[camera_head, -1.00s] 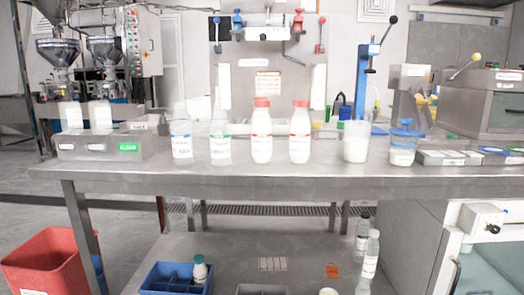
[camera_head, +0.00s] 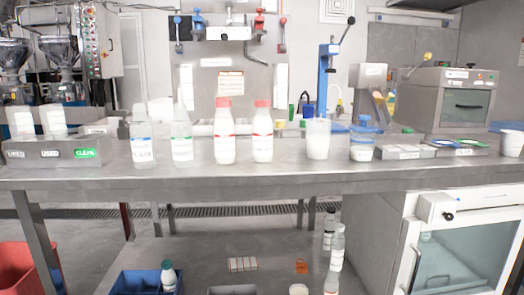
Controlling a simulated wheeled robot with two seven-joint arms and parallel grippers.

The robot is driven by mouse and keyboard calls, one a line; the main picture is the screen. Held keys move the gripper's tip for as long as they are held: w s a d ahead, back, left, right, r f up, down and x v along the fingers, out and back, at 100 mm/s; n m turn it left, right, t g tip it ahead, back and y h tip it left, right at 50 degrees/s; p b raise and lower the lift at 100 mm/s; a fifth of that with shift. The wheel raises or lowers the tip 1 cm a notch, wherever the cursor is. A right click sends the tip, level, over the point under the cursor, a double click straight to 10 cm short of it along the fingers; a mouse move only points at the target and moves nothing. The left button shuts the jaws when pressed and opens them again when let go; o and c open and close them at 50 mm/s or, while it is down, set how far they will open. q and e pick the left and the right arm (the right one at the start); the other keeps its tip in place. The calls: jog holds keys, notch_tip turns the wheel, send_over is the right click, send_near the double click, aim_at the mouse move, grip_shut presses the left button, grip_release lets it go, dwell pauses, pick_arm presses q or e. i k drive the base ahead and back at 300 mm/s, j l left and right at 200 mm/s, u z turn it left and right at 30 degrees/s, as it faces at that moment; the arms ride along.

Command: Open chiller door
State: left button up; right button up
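The chiller (camera_head: 408,240) stands under the right end of the steel bench, at the lower right of the head view. Its door (camera_head: 465,255) has a white frame and a pale glass pane, and it looks shut. A dark knob (camera_head: 448,216) sits on the white panel above the glass. A thin dark curved bar (camera_head: 414,265) shows at the door's left side; I cannot tell if it is the handle. The picture's bottom edge cuts off the lower part of the door. Neither of my grippers is in view.
The steel bench (camera_head: 270,178) spans the view and carries several bottles, a beaker (camera_head: 318,139) and a grey box (camera_head: 52,151). On the lower shelf are a blue divided tray (camera_head: 135,283) and clear bottles (camera_head: 337,248) left of the chiller. A red bin (camera_head: 15,270) stands at left.

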aim_at(412, 226)
jog(key=i+l+z, duration=0.1)
jog(key=z, duration=1.4)
jog(key=i+u, duration=0.3)
jog(key=i, duration=0.7)
